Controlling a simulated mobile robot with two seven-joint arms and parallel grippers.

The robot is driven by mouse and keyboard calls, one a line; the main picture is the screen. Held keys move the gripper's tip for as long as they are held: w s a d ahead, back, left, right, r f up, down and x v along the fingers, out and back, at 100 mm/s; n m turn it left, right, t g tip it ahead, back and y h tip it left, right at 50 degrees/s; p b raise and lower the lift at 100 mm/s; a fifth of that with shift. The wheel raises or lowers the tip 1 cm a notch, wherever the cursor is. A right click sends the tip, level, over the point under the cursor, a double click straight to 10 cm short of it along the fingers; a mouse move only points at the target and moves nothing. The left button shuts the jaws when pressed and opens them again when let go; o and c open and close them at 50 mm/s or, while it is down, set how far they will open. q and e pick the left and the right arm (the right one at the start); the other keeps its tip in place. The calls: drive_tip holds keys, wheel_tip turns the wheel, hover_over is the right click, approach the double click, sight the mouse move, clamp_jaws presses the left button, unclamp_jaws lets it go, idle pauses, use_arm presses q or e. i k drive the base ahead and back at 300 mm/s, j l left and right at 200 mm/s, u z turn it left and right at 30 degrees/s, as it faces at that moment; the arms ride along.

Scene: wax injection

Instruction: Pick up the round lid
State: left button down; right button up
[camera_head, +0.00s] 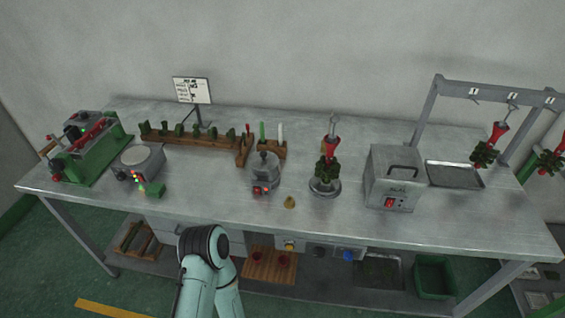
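A small grey round pot (264,178) with red controls on its front stands near the middle of the metal table. A round grey lid (263,158) with a dark knob seems to sit on top of it; the view is too small to be sure of the fit. A pale green arm of mine rises from the bottom edge, in front of the table. Neither of my grippers shows in this view.
On the metal table (220,205), a flat round-topped device (140,160) and a green machine (88,145) stand left. Right are a red-and-green wax tree (328,160) on a round base and a grey box (392,178).

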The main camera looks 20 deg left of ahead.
sight(262, 161)
drive_tip(key=l+u, duration=0.3)
drive_tip(key=u, duration=0.15)
drive_tip(key=l+u, duration=0.45)
drive_tip(key=i+j, duration=0.05)
drive_tip(key=j, duration=0.05)
